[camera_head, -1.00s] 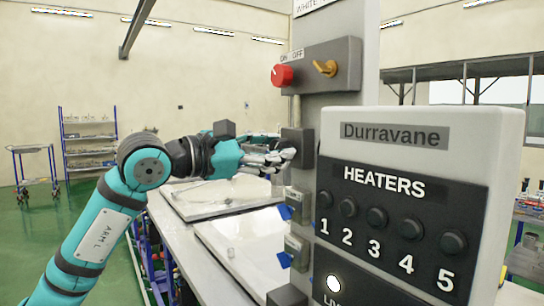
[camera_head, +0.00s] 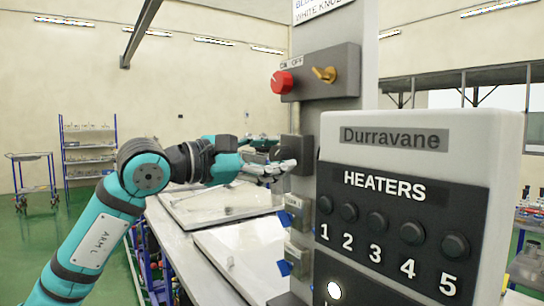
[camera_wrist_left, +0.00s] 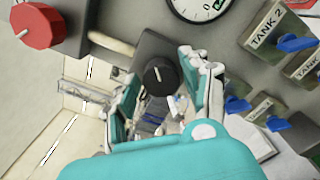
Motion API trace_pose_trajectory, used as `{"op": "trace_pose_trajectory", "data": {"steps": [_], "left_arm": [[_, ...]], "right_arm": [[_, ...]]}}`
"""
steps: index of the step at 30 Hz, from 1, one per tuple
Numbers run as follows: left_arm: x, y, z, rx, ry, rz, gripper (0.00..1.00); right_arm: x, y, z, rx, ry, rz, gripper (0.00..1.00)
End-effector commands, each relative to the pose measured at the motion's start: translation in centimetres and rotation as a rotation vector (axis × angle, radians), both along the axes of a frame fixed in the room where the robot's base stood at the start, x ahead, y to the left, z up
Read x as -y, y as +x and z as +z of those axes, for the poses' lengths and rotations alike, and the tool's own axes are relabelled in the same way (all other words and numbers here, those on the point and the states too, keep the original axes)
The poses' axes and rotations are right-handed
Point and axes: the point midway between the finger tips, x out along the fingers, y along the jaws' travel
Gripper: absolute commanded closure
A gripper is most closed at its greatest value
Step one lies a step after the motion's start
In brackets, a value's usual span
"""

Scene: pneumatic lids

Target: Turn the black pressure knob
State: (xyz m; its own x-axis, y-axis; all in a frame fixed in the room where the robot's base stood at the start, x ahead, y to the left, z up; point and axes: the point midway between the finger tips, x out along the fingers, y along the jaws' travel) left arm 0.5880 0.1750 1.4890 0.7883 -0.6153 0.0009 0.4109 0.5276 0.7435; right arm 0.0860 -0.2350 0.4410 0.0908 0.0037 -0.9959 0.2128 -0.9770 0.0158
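The black pressure knob (camera_wrist_left: 160,76) sits on a dark grey box below the round gauge in the left wrist view, its white mark pointing up. In the head view that box (camera_head: 290,149) is on the column's left side, and the knob's face is hard to make out. My left gripper (camera_wrist_left: 162,92) is open, with one finger on each side of the knob in the wrist view. Contact cannot be told. In the head view my left gripper (camera_head: 275,158) is at the box. My right gripper is not in view.
The Durravane heater panel (camera_head: 405,190) stands close on the right. Blue-handled valves (camera_wrist_left: 294,43) are right of the knob. White flat panels (camera_head: 245,255) lie on the table below.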

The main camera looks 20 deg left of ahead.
Motion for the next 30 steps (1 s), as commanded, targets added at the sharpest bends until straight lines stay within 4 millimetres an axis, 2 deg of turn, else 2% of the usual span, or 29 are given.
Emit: {"op": "trace_pose_trajectory", "data": {"steps": [3, 14, 24, 30], "left_arm": [[0.0, 0.0, 0.0, 0.0, 0.0, 0.0, 0.39], [-0.6, -0.7, 0.0, 0.0, 0.0, 0.002, 0.39], [-4.9, -6.0, -0.1, -0.001, 0.004, 0.005, 0.39], [-6.8, -8.5, -0.2, -0.003, 0.001, 0.003, 0.39]], "right_arm": [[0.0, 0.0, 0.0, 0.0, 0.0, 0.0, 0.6], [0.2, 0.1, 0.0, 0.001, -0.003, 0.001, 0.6], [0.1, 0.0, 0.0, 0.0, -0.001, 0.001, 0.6], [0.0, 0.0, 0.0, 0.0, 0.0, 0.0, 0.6]]}}
